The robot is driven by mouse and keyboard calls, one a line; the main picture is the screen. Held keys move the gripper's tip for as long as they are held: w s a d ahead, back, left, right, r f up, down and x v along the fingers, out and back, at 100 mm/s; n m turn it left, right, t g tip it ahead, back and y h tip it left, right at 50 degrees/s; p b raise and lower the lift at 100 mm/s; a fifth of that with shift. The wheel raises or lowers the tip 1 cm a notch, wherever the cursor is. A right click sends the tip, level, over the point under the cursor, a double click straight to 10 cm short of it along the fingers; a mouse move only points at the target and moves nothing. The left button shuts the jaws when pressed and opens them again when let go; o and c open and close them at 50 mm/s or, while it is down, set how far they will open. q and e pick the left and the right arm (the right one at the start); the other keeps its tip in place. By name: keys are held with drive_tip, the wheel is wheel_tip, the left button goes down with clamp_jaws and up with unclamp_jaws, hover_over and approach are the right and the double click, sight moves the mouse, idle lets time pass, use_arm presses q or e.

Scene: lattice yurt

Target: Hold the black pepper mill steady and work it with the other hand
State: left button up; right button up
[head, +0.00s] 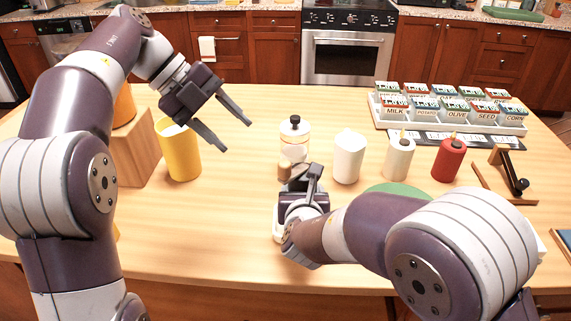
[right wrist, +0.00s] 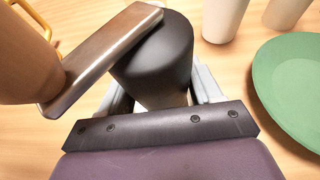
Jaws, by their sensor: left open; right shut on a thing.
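The black pepper mill (right wrist: 158,58) stands between the fingers of my right gripper (right wrist: 165,98) in the right wrist view. A flat metal crank (right wrist: 105,55) lies across its top and reaches left to a large brown wooden knob (right wrist: 22,62). In the head view my right gripper (head: 303,183) is low over the table's front middle and hides most of the mill; the brown knob (head: 285,172) shows beside it. My left gripper (head: 237,135) is open and empty above the table, to the left of the mill and farther back, apart from the knob.
A yellow cup (head: 180,155) and a wooden block (head: 135,160) stand left. A black-capped bottle (head: 294,140), white cup (head: 348,158), cream bottle (head: 399,160) and red bottle (head: 449,160) stand behind and right. A green plate (right wrist: 290,85) lies right of the mill. A card rack (head: 450,118) is back right.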

sight(283, 163)
use_arm(q)
drive_tip(key=d+f+n, duration=0.2)
drive_tip(key=d+n, duration=0.1)
drive_tip(key=n, duration=0.1)
drive_tip(key=d+f+n, duration=0.3)
drive_tip(key=n, duration=0.1)
drive_tip(key=d+f+n+h, duration=0.1)
drive_tip(key=d+f+n, duration=0.2)
drive_tip(key=d+n, duration=0.1)
drive_tip(key=shift+w+f, duration=0.2)
drive_tip(key=shift+w, duration=0.1)
clamp_jaws()
